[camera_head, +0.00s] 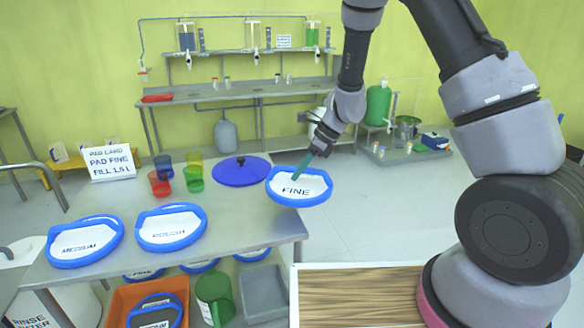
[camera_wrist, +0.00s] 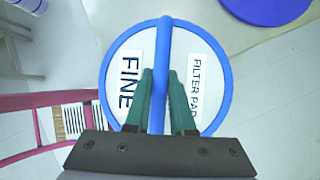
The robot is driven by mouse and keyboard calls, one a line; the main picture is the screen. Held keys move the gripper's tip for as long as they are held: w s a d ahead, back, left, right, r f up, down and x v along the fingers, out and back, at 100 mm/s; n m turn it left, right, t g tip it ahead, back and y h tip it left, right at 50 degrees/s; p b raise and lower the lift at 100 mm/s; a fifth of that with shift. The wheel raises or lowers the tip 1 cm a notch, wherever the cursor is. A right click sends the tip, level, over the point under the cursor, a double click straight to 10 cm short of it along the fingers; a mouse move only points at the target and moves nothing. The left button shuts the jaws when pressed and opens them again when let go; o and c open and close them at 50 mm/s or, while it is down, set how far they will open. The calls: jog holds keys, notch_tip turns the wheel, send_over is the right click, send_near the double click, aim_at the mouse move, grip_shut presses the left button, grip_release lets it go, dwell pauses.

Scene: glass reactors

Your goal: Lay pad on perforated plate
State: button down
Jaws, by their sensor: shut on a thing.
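My gripper (camera_head: 303,163) is shut on the fine pad (camera_head: 299,188), a round white pad with a blue rim and a "FINE" label. In the wrist view the green fingers of my gripper (camera_wrist: 161,73) close on the blue bar across the pad (camera_wrist: 205,52), which also reads "FILTER PAD". The pad is held at the right end of the steel table (camera_head: 240,222), partly beyond its edge. I cannot make out a perforated plate in either view.
Medium (camera_head: 85,241) and rough (camera_head: 171,227) pads lie on the table. A blue lid (camera_head: 241,171), coloured cups (camera_head: 193,179) and a sign (camera_head: 110,161) stand behind. An orange crate (camera_head: 118,300) and grey bin (camera_head: 263,293) sit below. Open floor (camera_head: 390,215) lies right.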

jog(key=d+f+n+g+h, duration=0.3)
jog(key=d+f+n+h, duration=0.1)
jog(key=d+f+n, duration=0.4)
jog(key=d+f+n+g+h, duration=0.3)
jog(key=d+f+n, duration=0.5)
jog(key=d+n, duration=0.5)
jog(key=d+h, duration=0.1)
jog(key=d, duration=0.3)
jog(key=shift+d, duration=0.3)
jog(key=shift+w, duration=0.1)
